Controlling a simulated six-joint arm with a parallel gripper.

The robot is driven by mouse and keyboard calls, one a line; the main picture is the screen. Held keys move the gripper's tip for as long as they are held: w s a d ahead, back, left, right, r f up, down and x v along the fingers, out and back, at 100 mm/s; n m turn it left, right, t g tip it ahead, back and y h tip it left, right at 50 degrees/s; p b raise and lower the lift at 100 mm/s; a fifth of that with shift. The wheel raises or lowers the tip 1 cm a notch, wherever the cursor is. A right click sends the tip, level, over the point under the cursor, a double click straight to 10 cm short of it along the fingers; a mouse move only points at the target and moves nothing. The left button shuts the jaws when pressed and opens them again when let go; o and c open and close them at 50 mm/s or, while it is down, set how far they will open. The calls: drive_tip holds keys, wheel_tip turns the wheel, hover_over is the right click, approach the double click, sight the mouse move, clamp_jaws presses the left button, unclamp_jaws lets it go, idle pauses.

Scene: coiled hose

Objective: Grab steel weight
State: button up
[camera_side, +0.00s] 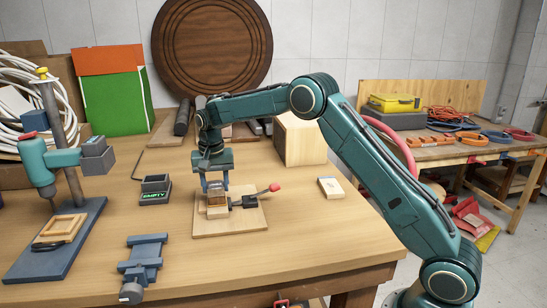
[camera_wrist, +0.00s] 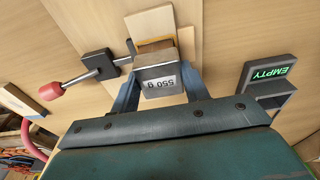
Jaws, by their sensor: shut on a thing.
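The steel weight (camera_wrist: 160,80) is a small grey block with a "550 g" label, upside down in the wrist view. My gripper (camera_wrist: 160,88) has one finger against each side of it and is shut on it. In the side view my gripper (camera_side: 214,186) points down over a wooden fixture board (camera_side: 235,224), with the weight (camera_side: 216,197) between its fingers, partly hidden. I cannot tell whether the weight rests on the wooden block under it or is slightly raised. A toggle clamp with a red-tipped handle (camera_side: 273,187) sits beside it on the board.
A small scale (camera_side: 155,184) reading "EMPTY" stands left of the board. A drill press (camera_side: 60,160) is at far left, with a blue-grey vise (camera_side: 145,262) in front. A wooden box (camera_side: 300,140) stands behind my gripper, and a small pale block (camera_side: 330,187) lies right.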

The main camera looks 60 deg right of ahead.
sight(216, 184)
wheel_tip(216, 184, up, 10)
idle(0.7)
drive_tip(key=shift+d, duration=0.1)
idle(0.4)
